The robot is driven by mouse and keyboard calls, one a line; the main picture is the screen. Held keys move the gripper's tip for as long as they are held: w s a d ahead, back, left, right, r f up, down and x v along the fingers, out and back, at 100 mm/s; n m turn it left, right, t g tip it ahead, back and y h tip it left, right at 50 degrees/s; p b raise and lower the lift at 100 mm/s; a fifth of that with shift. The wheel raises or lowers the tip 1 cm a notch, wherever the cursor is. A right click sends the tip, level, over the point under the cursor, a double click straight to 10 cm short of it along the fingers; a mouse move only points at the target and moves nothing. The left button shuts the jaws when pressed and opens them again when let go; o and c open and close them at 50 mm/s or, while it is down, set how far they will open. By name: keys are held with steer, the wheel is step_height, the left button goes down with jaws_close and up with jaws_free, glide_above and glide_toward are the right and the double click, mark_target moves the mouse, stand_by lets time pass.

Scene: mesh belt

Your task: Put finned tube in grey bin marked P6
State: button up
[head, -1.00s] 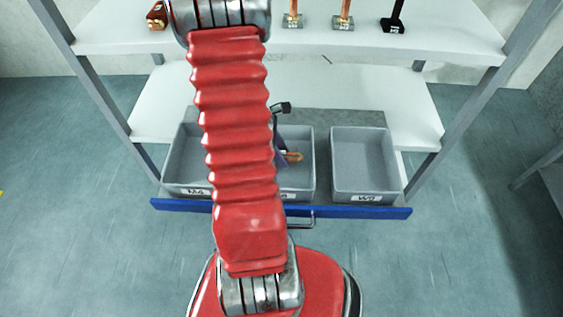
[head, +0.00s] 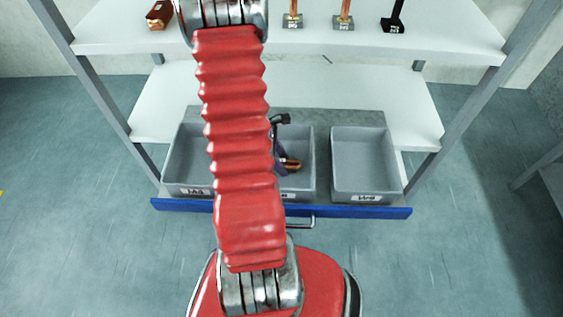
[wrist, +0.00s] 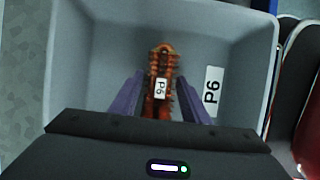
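The finned tube (wrist: 163,65) is a copper-coloured ribbed piece with a white P6 tag. It lies inside the grey bin marked P6 (wrist: 100,55), whose P6 label (wrist: 212,90) shows at right in the wrist view. My gripper (wrist: 161,80) is over the tube, with a purple finger on each side and a visible gap to it on both sides. In the head view, the tube's end (head: 291,165) shows low in the middle bin (head: 307,150), beside my gripper (head: 278,148). My red arm hides much of that bin and its label.
A grey bin (head: 388,162) stands to the right and another (head: 187,150) to the left, both empty where visible. They stand behind a blue front edge (head: 350,211). White shelves (head: 370,100) rise behind, with several small parts on the upper one.

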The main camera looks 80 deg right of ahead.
steer(key=shift+o, duration=1.2)
steer(key=v, duration=1.1)
steer(key=shift+w+r, duration=0.1)
steer(key=shift+w+a+r, duration=0.1)
steer(key=shift+w+r, duration=0.05)
steer(key=shift+r, duration=0.3)
